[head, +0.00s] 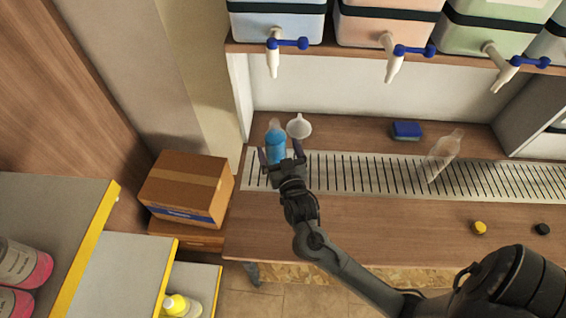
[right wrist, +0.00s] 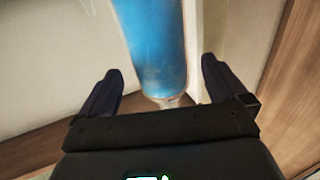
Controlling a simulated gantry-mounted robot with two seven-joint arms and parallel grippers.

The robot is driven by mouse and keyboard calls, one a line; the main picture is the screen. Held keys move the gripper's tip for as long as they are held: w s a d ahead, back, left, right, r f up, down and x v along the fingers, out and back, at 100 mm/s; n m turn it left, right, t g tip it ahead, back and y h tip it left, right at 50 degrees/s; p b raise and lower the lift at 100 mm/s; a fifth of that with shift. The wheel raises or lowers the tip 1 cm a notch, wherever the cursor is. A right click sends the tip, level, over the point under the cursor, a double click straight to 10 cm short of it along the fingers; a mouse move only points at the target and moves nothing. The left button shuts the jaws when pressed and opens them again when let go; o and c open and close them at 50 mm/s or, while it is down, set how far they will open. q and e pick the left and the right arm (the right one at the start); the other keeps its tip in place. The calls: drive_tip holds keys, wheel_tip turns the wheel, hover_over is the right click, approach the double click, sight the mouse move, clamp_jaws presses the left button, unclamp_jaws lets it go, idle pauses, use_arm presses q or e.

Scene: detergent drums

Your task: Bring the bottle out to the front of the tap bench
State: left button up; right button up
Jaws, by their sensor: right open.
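A bottle with blue liquid (head: 275,142) stands at the left end of the tap bench (head: 350,232), by the drip grate. My right gripper (head: 281,151) is open with its fingers pointing at this bottle, one toward each side. In the right wrist view the blue bottle (right wrist: 155,45) shows between the two open fingers, beyond the palm. I cannot tell how deep it sits between them. A second, clear empty-looking bottle (head: 442,155) leans or stands on the grate farther right. My left gripper is not in view.
A white funnel (head: 299,126) is just right of the blue bottle. A blue sponge (head: 407,130) lies at the back. Yellow (head: 480,227) and black (head: 542,229) caps lie at the front right. Drum taps (head: 273,55) hang above. A carton (head: 187,187) stands left of the bench.

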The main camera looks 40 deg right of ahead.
drive_tip(key=shift+b+x, duration=0.55)
drive_tip(key=shift+x, duration=2.15)
drive_tip(key=shift+a, duration=0.1)
drive_tip(key=shift+c, duration=0.2)
